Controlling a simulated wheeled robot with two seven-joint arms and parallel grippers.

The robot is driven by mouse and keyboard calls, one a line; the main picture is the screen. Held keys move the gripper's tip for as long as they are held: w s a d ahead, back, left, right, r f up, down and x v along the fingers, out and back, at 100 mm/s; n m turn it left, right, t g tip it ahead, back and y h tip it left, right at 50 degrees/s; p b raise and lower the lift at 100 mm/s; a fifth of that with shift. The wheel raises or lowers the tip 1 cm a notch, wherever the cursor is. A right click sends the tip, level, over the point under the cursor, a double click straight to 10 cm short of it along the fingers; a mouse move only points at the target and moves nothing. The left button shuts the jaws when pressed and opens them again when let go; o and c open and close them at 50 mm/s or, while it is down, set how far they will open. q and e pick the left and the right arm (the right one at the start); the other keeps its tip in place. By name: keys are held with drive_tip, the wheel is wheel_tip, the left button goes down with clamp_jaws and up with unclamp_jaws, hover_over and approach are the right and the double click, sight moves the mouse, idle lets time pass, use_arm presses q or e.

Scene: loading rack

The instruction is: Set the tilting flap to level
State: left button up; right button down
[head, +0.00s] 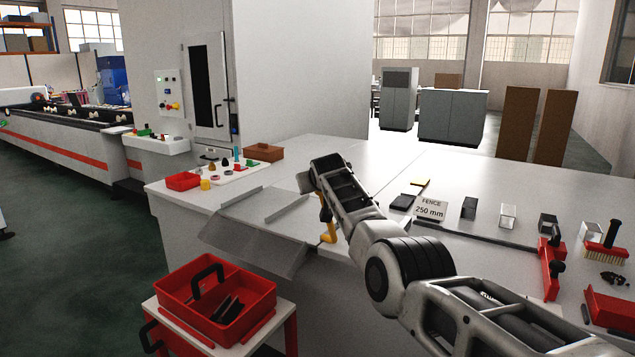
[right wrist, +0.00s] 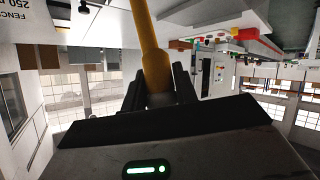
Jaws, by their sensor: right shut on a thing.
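The tilting flap (head: 255,243) is a grey plate at the front edge of the white table. It slopes downward, away from the tabletop. A yellow handle (head: 329,234) stands at the table's front, just right of the flap. My right gripper (head: 325,214) reaches down to it, partly hidden behind my own arm. In the right wrist view, the gripper (right wrist: 160,95) is shut on the yellow handle (right wrist: 152,55), which stands between the two dark fingers. How the handle joins the flap is hidden. My left gripper is in neither view.
A red tote (head: 250,283) sits on a small cart just below the flap. Grey strips (head: 290,205) lie on the tabletop behind the flap. A fence sign (head: 430,209), blocks and a red clamp (head: 552,268) stand on the right. The table's middle back is clear.

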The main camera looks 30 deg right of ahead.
drive_tip(key=c, duration=1.3)
unclamp_jaws()
drive_tip(key=shift+d+r, duration=0.25)
drive_tip(key=shift+r, duration=0.1)
drive_tip(key=shift+o, duration=1.1)
drive_tip(key=shift+w+d+f, duration=0.1)
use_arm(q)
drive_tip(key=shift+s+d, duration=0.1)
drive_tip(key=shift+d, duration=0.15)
use_arm(e)
drive_tip(key=shift+f, duration=0.1)
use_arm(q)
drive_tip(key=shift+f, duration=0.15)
use_arm(e)
drive_tip(key=shift+a, duration=0.2)
drive_tip(key=shift+b+v, duration=0.4)
drive_tip(key=shift+v, duration=0.7)
use_arm(q)
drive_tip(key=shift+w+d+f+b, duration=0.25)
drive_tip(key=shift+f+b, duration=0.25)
drive_tip(key=shift+b, duration=0.75)
use_arm(e)
drive_tip(key=v, duration=1.3)
drive_tip(key=shift+s, duration=0.3)
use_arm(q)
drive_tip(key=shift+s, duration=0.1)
